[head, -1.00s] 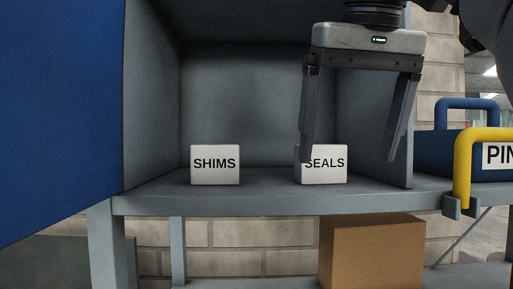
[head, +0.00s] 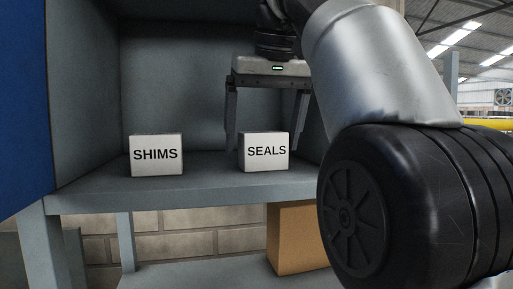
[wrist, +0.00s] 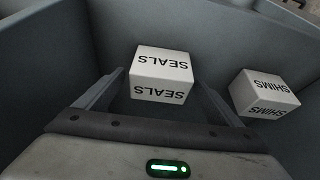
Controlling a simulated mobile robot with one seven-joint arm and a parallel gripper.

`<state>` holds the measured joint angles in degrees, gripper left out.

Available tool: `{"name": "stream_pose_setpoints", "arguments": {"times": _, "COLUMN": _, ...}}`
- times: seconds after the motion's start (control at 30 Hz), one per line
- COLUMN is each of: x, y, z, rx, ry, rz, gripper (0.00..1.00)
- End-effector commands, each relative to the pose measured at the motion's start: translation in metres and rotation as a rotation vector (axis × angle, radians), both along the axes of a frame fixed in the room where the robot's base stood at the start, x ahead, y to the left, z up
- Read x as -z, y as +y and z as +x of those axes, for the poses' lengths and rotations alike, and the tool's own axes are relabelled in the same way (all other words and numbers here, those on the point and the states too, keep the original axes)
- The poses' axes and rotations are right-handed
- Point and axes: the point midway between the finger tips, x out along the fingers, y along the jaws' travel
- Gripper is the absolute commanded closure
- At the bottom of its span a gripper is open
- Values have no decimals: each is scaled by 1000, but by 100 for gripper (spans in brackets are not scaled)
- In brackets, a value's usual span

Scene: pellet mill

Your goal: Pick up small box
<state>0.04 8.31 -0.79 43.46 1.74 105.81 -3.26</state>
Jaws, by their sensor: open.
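Two small white boxes stand on a grey shelf (head: 200,183) in the head view. One is marked SHIMS (head: 156,155), at left; the other is marked SEALS (head: 264,152), at right. My gripper (head: 267,140) is open and points down over the SEALS box, one finger showing to each side of it. In the wrist view the SEALS box (wrist: 161,74) lies between the fingertips, with gaps visible on both sides. The SHIMS box (wrist: 264,93) is outside the fingers, to the right. I cannot tell how far down the fingertips reach along the SEALS box.
The shelf bay has a back wall (head: 170,75) and side walls close around my gripper. A blue panel (head: 22,110) stands at left. A brown carton (head: 292,238) is below the shelf.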

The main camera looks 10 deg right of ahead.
Motion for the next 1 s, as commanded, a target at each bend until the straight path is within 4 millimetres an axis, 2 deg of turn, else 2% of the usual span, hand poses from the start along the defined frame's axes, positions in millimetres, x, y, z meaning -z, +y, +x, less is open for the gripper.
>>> {"name": "stream_pose_setpoints", "arguments": {"times": 0.17, "x": 11, "y": 0, "z": 4, "rx": 0, "ry": 0, "rz": 0, "gripper": 12}}
{"name": "stream_pose_setpoints", "arguments": {"times": 0.43, "x": 12, "y": 0, "z": 5, "rx": 0, "ry": -1, "rz": 0, "gripper": 13}}
{"name": "stream_pose_setpoints", "arguments": {"times": 0.73, "x": 12, "y": 0, "z": 5, "rx": 0, "ry": -1, "rz": 0, "gripper": 64}}
{"name": "stream_pose_setpoints", "arguments": {"times": 1.0, "x": 11, "y": 0, "z": 5, "rx": 0, "ry": -2, "rz": 0, "gripper": 65}}
